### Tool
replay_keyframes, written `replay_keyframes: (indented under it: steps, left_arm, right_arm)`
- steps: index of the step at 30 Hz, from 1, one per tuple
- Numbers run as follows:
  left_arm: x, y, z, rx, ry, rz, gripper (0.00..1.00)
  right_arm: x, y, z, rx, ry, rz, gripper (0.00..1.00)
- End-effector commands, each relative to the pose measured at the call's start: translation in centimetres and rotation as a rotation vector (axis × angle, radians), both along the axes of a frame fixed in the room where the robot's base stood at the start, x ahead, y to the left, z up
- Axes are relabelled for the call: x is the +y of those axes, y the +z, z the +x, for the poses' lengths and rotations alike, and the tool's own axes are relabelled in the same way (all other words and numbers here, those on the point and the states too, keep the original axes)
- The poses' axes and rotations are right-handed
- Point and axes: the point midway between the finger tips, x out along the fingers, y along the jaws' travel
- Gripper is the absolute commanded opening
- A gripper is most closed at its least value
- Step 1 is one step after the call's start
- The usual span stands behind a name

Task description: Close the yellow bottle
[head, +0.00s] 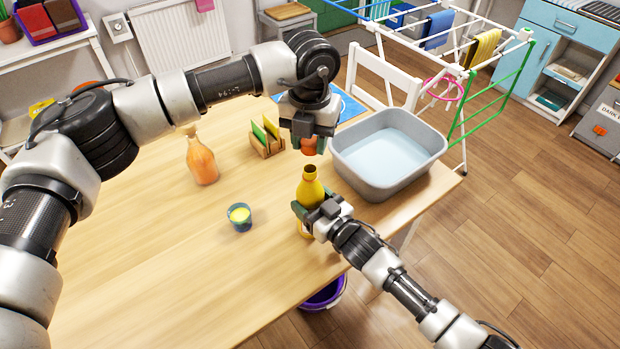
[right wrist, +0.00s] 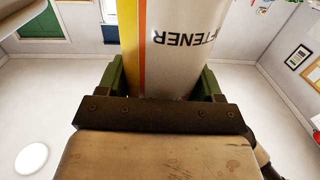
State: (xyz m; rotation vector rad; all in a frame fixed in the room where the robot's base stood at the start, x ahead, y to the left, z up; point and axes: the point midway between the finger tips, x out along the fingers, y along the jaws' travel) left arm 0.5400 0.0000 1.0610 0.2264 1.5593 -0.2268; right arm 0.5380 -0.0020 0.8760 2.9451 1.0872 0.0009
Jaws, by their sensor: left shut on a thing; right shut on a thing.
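The yellow bottle (head: 311,188) stands upright near the table's right front edge, its neck open at the top. My right gripper (head: 313,207) is shut on the bottle's body from the front right. In the right wrist view, the bottle's label (right wrist: 185,50) with upside-down lettering shows between the green fingers (right wrist: 160,82). My left gripper (head: 308,132) points down above the bottle, shut on a small orange-red cap (head: 309,147). The cap is just above the open neck, with a small gap in the head view. Its exact alignment is hard to tell.
A grey basin (head: 349,176) of water stands right of the bottle, close to both grippers. An orange bottle (head: 202,162), a wooden holder (head: 268,149) with green and yellow pieces, and a small cup (head: 239,217) stand to the left. The table's left front (head: 150,270) is clear.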

Motion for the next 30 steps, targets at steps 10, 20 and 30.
replay_keyframes:
  steps: [10, 20, 30]
  left_arm:
    - [0.0, -4.0, 0.0, 0.000, 0.000, 0.001, 0.15]
    - [0.0, -3.9, 0.0, 0.000, 0.000, 0.001, 0.15]
    - [0.0, -5.1, -0.1, 0.002, -0.001, 0.001, 0.15]
  right_arm:
    - [0.0, 0.0, 0.0, 0.000, 0.000, 0.000, 0.23]
    - [0.0, 0.0, 0.0, 0.000, 0.000, 0.000, 0.23]
    - [0.0, 0.0, 0.0, -0.001, 0.000, -0.001, 0.23]
